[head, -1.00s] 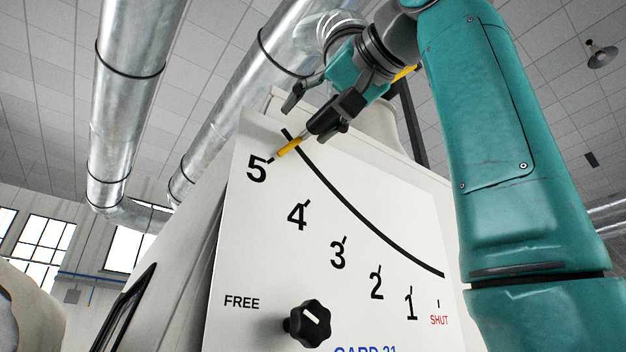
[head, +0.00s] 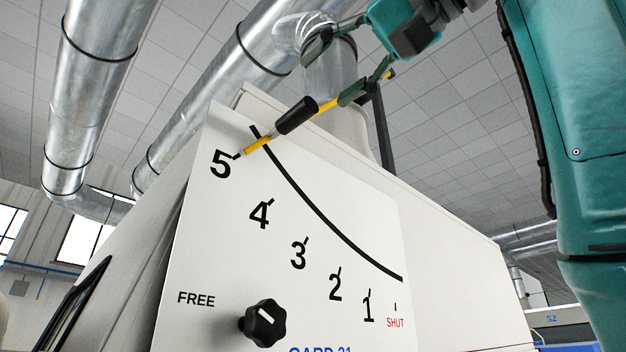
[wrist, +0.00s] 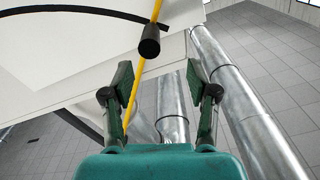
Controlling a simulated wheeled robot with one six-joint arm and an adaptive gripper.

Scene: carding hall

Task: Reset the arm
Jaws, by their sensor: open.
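A yellow lever (head: 327,106) with a black grip (head: 297,115) crosses the front of a white panel (head: 225,235). Its tip points at the 5 mark, at the upper end of a curved black slot. My gripper (head: 338,70) is open, with its fingers spread, above and right of the black grip and apart from it. In the wrist view, the black grip (wrist: 150,42) lies beyond the fingertips, and the yellow rod passes behind the left finger. Nothing is held between the fingers (wrist: 166,85).
A black knob (head: 262,323) sits low on the panel, by the word FREE. Shiny metal ducts (head: 95,75) run overhead, and one duct elbow (head: 318,42) comes down behind my gripper. The white machine housing (head: 450,270) extends right of the panel.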

